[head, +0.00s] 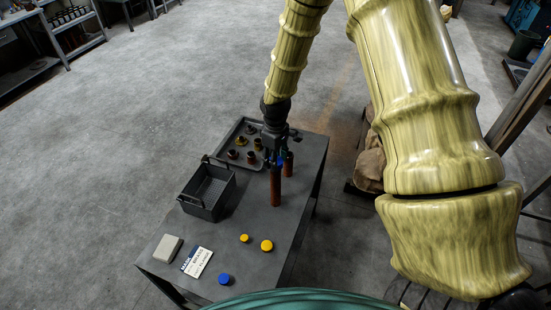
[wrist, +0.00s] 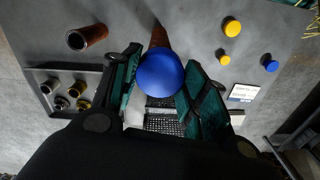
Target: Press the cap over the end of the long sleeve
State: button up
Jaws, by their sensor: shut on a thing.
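A blue cap (wrist: 160,73) sits between the green fingers of my gripper (wrist: 158,85) in the wrist view, and the gripper is shut on it. The long reddish-brown sleeve (head: 275,188) stands upright on the table in the head view, right below my gripper (head: 277,150). In the wrist view the sleeve's brown side (wrist: 159,36) shows behind the cap, which hides its upper end. I cannot tell whether the cap touches the sleeve. A shorter sleeve (head: 289,168) stands close behind it; its open end (wrist: 76,41) shows in the wrist view.
A tray (head: 226,143) of small dark and yellow fittings lies at the back of the table. A dark handled basket (head: 206,212) stands at left. Two yellow caps (head: 267,246), a loose blue cap (head: 225,280), a label card (head: 197,262) and a grey block (head: 168,249) lie nearer.

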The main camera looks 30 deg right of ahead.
jog(key=shift+f, duration=0.9)
dwell(1.7)
jog(key=o, duration=1.4)
jog(key=shift+r, duration=0.1)
jog(key=shift+r+p, duration=1.6)
jog(key=shift+r, duration=0.85)
jog(key=shift+d+f, duration=0.1)
